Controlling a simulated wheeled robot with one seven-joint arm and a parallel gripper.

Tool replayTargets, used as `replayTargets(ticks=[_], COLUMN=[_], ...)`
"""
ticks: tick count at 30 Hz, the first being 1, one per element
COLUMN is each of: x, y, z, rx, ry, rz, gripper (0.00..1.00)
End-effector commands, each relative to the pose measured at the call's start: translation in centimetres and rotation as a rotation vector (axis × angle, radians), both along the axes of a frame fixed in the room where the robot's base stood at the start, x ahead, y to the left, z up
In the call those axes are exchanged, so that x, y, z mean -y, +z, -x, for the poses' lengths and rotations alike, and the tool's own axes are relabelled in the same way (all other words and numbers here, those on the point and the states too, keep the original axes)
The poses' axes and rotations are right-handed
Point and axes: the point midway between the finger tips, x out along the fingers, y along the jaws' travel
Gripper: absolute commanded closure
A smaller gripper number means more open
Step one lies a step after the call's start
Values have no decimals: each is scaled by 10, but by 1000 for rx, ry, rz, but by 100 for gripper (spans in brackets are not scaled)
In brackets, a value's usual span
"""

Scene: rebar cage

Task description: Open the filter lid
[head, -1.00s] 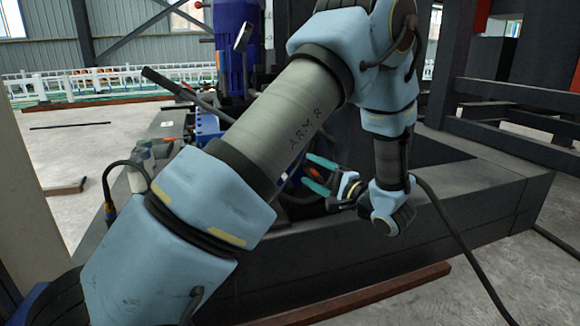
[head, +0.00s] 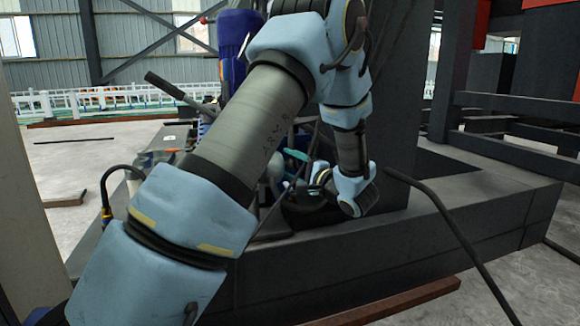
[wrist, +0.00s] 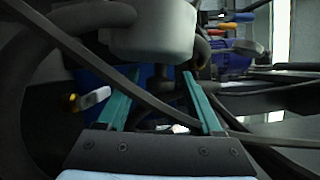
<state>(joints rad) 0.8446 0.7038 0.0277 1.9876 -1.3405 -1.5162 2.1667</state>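My gripper (head: 296,158) is in the head view, low behind my forearm, near dark round machine parts and hoses. In the wrist view, my gripper (wrist: 157,85) shows two teal fingers standing well apart. A dark hose (wrist: 145,92) crosses diagonally at the fingers; whether it touches them I cannot tell. A pale grey rounded body (wrist: 152,35) fills the top of the wrist view, just beyond the fingertips. I cannot tell whether it is the filter. No lid can be made out clearly, and my arm hides much of the machine in the head view.
A small pale lever (wrist: 92,98) is left of the fingers in the wrist view. A blue machine part (wrist: 228,62) is at right. In the head view, a blue motor (head: 232,55) and a lever bar (head: 167,86) stand behind my arm. A dark steel frame (head: 440,225) runs at right.

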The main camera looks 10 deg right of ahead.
Motion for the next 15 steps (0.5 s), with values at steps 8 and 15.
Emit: replayTargets(ticks=[8,15], x=[0,0], y=[0,0], z=[0,0], rx=[0,-1], ry=[0,0], rz=[0,0], gripper=[65,92])
